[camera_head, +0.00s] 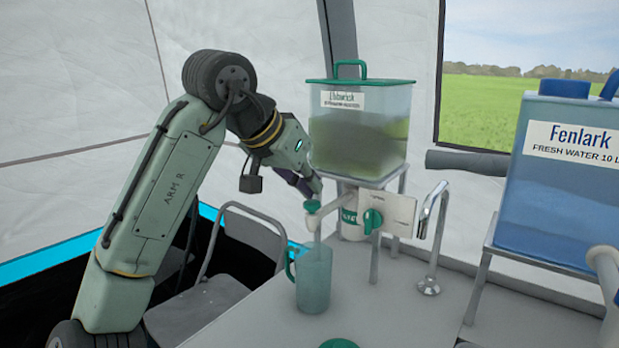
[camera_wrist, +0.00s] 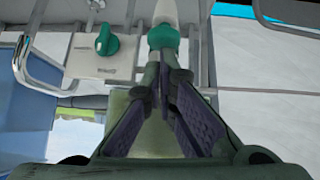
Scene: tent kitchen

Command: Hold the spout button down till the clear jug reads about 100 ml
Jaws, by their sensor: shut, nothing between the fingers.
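The clear jug (camera_head: 313,282), bluish and with a green handle on its left, stands upright on the counter under the spout (camera_head: 315,222). A pale streak runs from the spout toward the jug's mouth. The jug's water level and scale marks are too small to read. The green spout button (camera_head: 312,206) tops the spout; it also shows in the wrist view (camera_wrist: 163,38). My gripper (camera_head: 314,189) is shut and empty, its tips right at the button from above. In the wrist view my gripper's tips (camera_wrist: 161,62) overlap the button's edge; contact depth is hidden.
A green-lidded tank (camera_head: 360,140) stands on a metal stand behind the spout. Right of the spout are a green knob (camera_head: 372,220) on a white plate and a chrome tap (camera_head: 432,240). A blue Fenlark water tank (camera_head: 560,185) stands at right. The front counter (camera_head: 400,320) is mostly clear.

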